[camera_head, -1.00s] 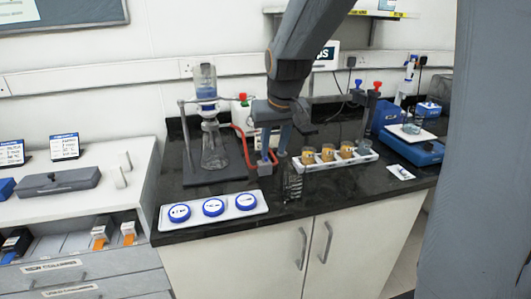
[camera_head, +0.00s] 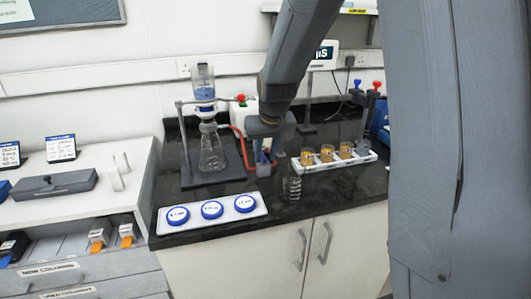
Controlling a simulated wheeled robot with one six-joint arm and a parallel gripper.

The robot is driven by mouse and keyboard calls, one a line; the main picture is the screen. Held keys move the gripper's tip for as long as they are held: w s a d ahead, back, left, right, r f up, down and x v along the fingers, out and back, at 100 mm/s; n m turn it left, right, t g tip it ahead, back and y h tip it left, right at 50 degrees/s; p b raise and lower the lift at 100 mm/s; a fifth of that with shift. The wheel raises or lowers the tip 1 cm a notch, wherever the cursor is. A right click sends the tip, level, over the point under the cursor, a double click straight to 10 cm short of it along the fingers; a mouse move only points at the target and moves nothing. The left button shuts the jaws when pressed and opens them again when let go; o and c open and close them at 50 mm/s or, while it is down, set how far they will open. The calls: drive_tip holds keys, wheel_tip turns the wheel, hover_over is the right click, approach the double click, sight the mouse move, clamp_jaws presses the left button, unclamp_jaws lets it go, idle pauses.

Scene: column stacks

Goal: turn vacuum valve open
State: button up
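A small red knob (camera_head: 240,98), which looks like the vacuum valve handle, sits just left of my arm beside the glass filter assembly (camera_head: 205,110). A red hose (camera_head: 238,140) curves down near it. A white unit (camera_head: 247,116) behind is partly covered by my arm. My gripper (camera_head: 269,162) points down over the bench, right of the knob and lower in the picture, apart from it. Its fingers look spread, with nothing visible held between them. The wrist hides part of the area behind it.
A tray with blue-lidded round items (camera_head: 213,210) lies at the bench's front left. A clear ribbed glass item (camera_head: 292,188) stands near the front edge, close to my gripper. A white rack of amber-filled containers (camera_head: 337,160) is to the right.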

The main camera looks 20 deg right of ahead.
clamp_jaws()
drive_tip(key=shift+d+f+n, duration=0.1)
drive_tip(key=shift+n, duration=0.2)
drive_tip(key=n+b, duration=0.1)
drive_tip(key=n+y+b, duration=0.1)
drive_tip(key=shift+w+d+f+b, duration=0.1)
drive_tip(key=shift+w+d+b, duration=0.05)
drive_tip(key=shift+d+b, duration=0.2)
drive_tip(key=n+b, duration=0.2)
drive_tip(key=n+y+b, duration=0.1)
drive_tip(key=d+n+g+y+b, duration=0.1)
drive_tip(key=n+b, duration=0.1)
drive_tip(key=shift+w+n+b, duration=0.3)
drive_tip(key=shift+w+b, duration=0.05)
drive_tip(key=n, duration=0.1)
drive_tip(key=n+g+b, duration=0.1)
drive_tip(key=n, duration=0.1)
drive_tip(key=n+y, duration=0.1)
drive_tip(key=shift+w+d+b, duration=0.25)
drive_tip(key=shift+w+b, duration=0.1)
drive_tip(key=shift+b, duration=0.05)
drive_tip(key=n+g, duration=0.1)
drive_tip(key=n, duration=0.2)
drive_tip(key=w+n+g, duration=0.1)
drive_tip(key=n, duration=0.1)
drive_tip(key=shift+d+n, duration=0.1)
drive_tip(key=shift+n, duration=0.3)
